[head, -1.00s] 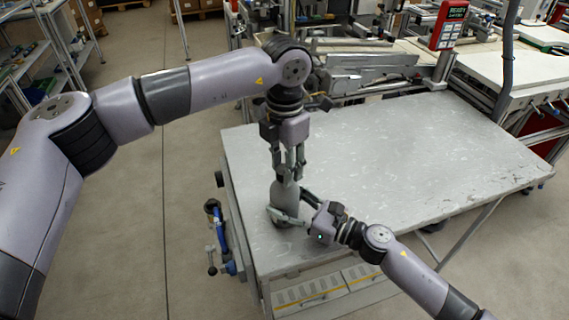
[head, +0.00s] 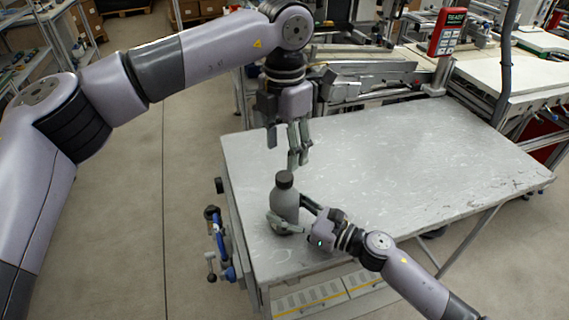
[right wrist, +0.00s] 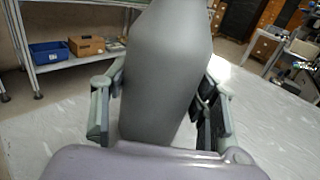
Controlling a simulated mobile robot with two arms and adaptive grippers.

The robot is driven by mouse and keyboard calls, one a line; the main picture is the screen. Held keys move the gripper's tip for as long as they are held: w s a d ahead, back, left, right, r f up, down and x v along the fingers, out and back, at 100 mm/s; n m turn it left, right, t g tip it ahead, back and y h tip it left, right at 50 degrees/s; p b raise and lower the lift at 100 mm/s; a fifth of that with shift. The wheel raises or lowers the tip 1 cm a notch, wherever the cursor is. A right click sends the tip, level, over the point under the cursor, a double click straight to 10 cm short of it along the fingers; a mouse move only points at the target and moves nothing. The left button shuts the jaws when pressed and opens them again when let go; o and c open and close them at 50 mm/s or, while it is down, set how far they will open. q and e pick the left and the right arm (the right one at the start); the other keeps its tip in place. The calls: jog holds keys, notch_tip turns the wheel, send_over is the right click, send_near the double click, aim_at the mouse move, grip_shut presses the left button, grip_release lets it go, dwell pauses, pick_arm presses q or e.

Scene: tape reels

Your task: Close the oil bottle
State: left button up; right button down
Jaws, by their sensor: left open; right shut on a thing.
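The oil bottle (head: 285,204) is grey and stands upright near the front left corner of the table, with a dark cap (head: 284,179) on its top. I cannot tell how tightly the cap sits. My right gripper (head: 288,221) is shut around the lower body of the bottle. In the right wrist view the bottle (right wrist: 165,75) fills the middle between the two fingers, and its top is out of the frame. My left gripper (head: 287,155) is open and empty, pointing down a little above the cap and apart from it.
The grey table (head: 400,150) is bare to the right of and behind the bottle. A metal machine arm (head: 375,80) and a red display box (head: 448,32) stand beyond its far edge. A blue-handled clamp (head: 220,235) is at the table's left side.

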pick_arm(q)
notch_tip(320, 180, up, 5)
jog(key=shift+r, duration=0.1)
dwell(0.3)
pick_arm(e)
jog(key=c, duration=0.5)
grip_release()
jog(key=v, duration=1.2)
jog(key=shift+f, duration=0.1)
jog(key=shift+s, duration=0.1)
